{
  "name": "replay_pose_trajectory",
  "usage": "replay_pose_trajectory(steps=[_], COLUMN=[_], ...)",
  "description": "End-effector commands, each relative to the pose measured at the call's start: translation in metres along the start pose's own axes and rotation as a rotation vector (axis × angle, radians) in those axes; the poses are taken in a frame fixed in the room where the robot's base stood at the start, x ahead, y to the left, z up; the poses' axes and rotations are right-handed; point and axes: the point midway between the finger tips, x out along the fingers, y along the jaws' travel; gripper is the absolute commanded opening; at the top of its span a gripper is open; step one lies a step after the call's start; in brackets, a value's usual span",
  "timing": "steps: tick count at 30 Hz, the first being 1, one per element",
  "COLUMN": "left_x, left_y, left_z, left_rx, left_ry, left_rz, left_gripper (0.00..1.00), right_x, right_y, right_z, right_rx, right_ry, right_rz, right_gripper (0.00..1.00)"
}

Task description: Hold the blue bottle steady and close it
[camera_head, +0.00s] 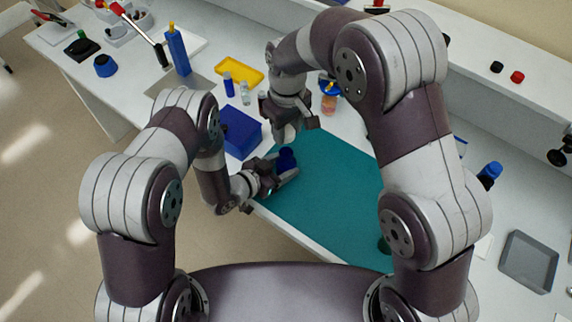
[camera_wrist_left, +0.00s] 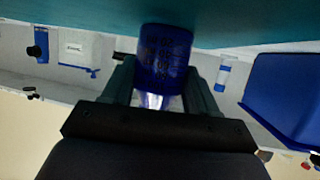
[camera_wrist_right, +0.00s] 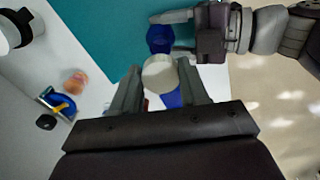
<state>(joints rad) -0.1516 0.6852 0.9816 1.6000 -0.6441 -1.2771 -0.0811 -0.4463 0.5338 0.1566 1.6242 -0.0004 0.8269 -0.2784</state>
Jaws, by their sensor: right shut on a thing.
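The blue bottle (camera_head: 287,158) stands on the teal mat (camera_head: 330,195) near its left corner. In the left wrist view the bottle (camera_wrist_left: 164,55) fills the space between the fingers of my left gripper (camera_wrist_left: 163,80). Whether both fingers press on it is not clear. My right gripper (camera_wrist_right: 160,88) is shut on a pale round cap (camera_wrist_right: 160,72), held above and a little to the side of the bottle. The bottle (camera_wrist_right: 160,40) shows just beyond the cap in the right wrist view.
A blue box (camera_head: 240,130) stands just left of the mat. A grey tray (camera_head: 528,261) lies at the right. The middle of the mat is clear.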

Motion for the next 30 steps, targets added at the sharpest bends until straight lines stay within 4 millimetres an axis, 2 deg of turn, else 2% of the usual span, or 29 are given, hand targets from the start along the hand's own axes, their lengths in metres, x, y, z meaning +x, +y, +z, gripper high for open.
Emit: replay_pose_trajectory(steps=[4,10,14,30], left_x=[0.0,0.0,0.0,0.0], left_y=[0.0,0.0,0.0,0.0], left_z=[0.0,0.0,0.0,0.0], left_rx=[0.0,0.0,0.0,0.0], left_ry=[0.0,0.0,0.0,0.0], left_rz=[0.0,0.0,0.0,0.0], left_gripper=[0.03,0.03,0.03,0.03], right_x=[0.005,0.035,0.048,0.051], right_y=[0.0,0.0,0.0,0.0], right_z=[0.0,0.001,0.001,0.001], right_rx=[0.0,0.0,0.0,0.0], right_ry=[-0.001,-0.002,0.0,0.0], right_rz=[0.0,-0.001,-0.001,0.0], right_gripper=[0.16,0.16,0.16,0.16])
